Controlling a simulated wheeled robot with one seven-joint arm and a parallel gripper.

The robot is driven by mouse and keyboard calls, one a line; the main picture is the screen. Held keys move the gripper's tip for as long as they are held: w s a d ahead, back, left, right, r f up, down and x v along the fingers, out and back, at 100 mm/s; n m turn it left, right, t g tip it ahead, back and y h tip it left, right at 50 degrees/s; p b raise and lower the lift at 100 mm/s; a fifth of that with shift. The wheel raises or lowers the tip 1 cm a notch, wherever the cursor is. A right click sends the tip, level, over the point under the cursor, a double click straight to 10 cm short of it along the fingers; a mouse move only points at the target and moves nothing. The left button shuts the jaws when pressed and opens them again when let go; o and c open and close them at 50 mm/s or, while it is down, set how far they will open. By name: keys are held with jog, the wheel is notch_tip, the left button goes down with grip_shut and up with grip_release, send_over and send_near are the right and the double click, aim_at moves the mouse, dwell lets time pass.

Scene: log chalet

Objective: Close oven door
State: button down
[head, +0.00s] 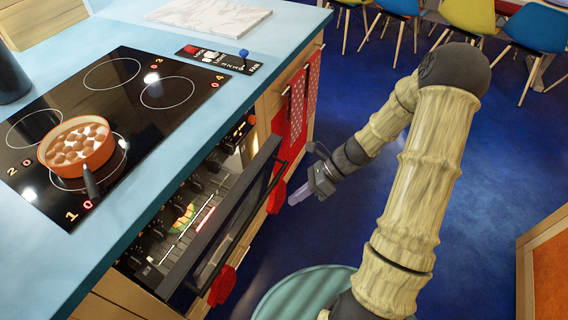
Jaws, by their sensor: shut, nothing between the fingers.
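The oven sits below the hob in the counter front. Its dark oven door (222,222) stands partly open, tilted outward at the top, with a long dark handle along its upper edge. The lit oven inside (185,215) shows behind the door, with racks and some food. My gripper (293,203) is shut and empty. In the picture it is just right of the door's far end, on the outer side. A gap shows between the fingertips and the door; I cannot tell the exact distance.
A red pan (76,148) with round food stands on the black hob (125,108). Red cloths (296,110) hang on the cabinet front beyond the oven. Several chairs (470,14) stand at the back. The blue floor (345,235) between is clear. An orange-panelled wooden piece (548,270) stands at right.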

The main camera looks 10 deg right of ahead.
aim_at(276, 148)
jog(key=w+d+f+m+t+y+b, duration=0.3)
jog(key=w+d+f+m+t+b, duration=0.1)
jog(key=m, duration=0.6)
jog(key=w+d+f+m+t+y+b, duration=0.3)
jog(key=w+d+m+t, duration=0.4)
jog(key=m+t, duration=0.3)
jog(key=shift+w+f+m+b, duration=0.4)
jog(key=shift+w+f+b, duration=0.25)
jog(key=shift+f+b, duration=0.25)
jog(key=shift+w, duration=0.1)
jog(key=b+x, duration=0.3)
jog(key=x, duration=1.1)
jog(key=shift+f, duration=0.1)
